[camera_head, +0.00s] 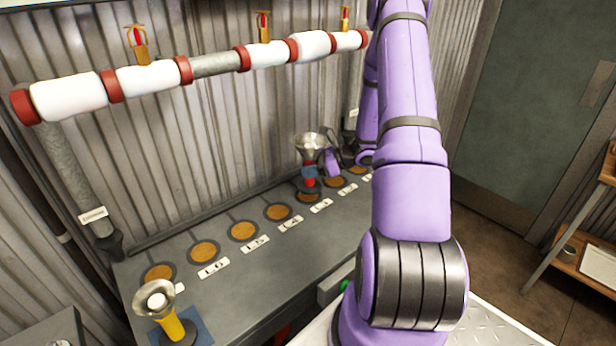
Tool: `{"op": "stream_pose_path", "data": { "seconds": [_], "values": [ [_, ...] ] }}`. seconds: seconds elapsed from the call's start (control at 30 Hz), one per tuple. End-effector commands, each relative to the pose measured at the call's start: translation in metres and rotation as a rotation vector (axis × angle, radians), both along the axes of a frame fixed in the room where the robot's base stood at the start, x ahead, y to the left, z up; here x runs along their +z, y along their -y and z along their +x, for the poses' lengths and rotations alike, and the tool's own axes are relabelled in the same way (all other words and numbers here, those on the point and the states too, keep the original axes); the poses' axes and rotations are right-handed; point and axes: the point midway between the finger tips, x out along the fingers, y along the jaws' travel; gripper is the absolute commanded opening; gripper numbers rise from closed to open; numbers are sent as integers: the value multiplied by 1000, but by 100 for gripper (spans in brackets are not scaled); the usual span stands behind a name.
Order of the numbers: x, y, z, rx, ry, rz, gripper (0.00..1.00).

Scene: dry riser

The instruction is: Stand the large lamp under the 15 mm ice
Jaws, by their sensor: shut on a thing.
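A lamp with a silver flared head and a red body (309,182) is upright near the back of the grey bench, over one of the brown discs. My gripper (318,170) is shut on this lamp from the right; my arm partly hides the grip. I cannot tell whether its foot touches the bench. A second lamp, with a yellow body (173,325) and silver head, stands on a blue pad at the front left. Which lamp is the large one is unclear. White ice sleeves (68,97) sit between red collars along the pipe; no thickness marking is readable.
Several brown discs (243,231) line the bench (225,295), with white number labels (213,268) in front of them. Red-and-brass sprinkler heads (139,45) stand on the pipe. A corrugated wall is behind. A wooden shelf (583,245) stands at right.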

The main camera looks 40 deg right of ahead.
Motion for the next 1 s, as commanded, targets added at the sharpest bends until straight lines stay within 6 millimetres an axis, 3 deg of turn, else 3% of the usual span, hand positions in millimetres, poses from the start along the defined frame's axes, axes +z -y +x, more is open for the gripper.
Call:
{"op": "stream_pose_path", "data": {
  "seconds": [0.17,0.47,0.87,0.9,1.0],
  "values": [
    [0,2,9,0,1,0,0],
    [-34,3,10,-1,0,1,0],
    [-38,3,10,-1,1,0,0],
    [-39,3,10,-1,0,0,43],
    [-38,3,10,-1,0,0,59]
  ]
}}
